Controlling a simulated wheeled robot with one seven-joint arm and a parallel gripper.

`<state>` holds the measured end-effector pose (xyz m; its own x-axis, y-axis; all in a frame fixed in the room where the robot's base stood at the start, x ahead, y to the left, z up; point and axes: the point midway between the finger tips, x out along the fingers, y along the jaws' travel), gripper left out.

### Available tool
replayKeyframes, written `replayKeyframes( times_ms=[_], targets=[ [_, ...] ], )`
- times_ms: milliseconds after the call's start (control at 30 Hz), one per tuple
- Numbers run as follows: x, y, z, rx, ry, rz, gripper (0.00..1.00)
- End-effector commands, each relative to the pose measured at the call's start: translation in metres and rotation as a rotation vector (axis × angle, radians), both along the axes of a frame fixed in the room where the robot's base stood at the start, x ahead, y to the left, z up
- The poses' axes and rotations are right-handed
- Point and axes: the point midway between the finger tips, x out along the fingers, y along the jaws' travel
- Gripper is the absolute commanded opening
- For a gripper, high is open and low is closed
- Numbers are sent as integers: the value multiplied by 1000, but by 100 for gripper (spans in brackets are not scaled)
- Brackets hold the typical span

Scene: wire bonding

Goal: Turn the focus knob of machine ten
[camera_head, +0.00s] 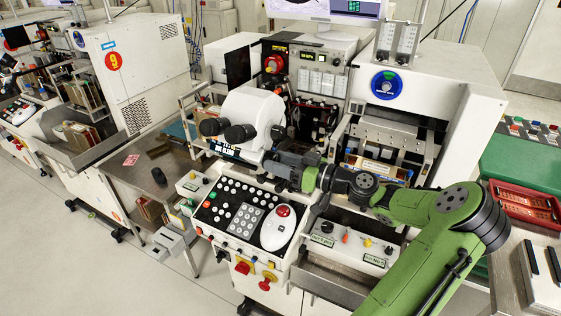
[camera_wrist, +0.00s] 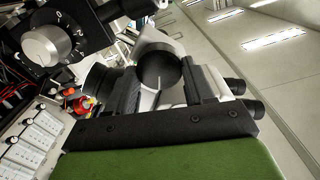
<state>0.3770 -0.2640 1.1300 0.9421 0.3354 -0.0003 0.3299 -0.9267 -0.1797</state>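The white microscope head (camera_head: 250,112) of the machine in front of me has two dark eyepieces pointing left. In the wrist view, a dark round knob (camera_wrist: 159,70) on the white microscope housing (camera_wrist: 158,36) faces me; it looks like the focus knob. My gripper (camera_wrist: 160,78) is in front of it, one finger on each side. The fingers are apart and line up closely with the knob's edges, but contact does not show clearly. In the head view, my gripper (camera_head: 268,160) is beside the microscope's lower part, and my wrist hides the knob.
A silver dial (camera_wrist: 46,46) with numbers is at upper left of the wrist view. Below my arm are a button panel (camera_head: 213,212) with a white mouse (camera_head: 279,227) and a small switch box (camera_head: 345,243). A machine marked 9 (camera_head: 132,70) stands at left.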

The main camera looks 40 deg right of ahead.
Motion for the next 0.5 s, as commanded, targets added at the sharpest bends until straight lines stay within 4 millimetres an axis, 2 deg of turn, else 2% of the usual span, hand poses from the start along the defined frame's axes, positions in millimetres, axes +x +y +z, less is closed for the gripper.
replayKeyframes(
  times_ms=[33, 167, 400, 500],
  targets=[
    [0, 0, 0, 0, 0, 0, 60],
    [0, 0, 0, 0, 0, 0, 78],
    [0, 0, 0, -1, 0, 0, 78],
    [-7, -4, 0, -1, 0, -3, 78]
  ],
)
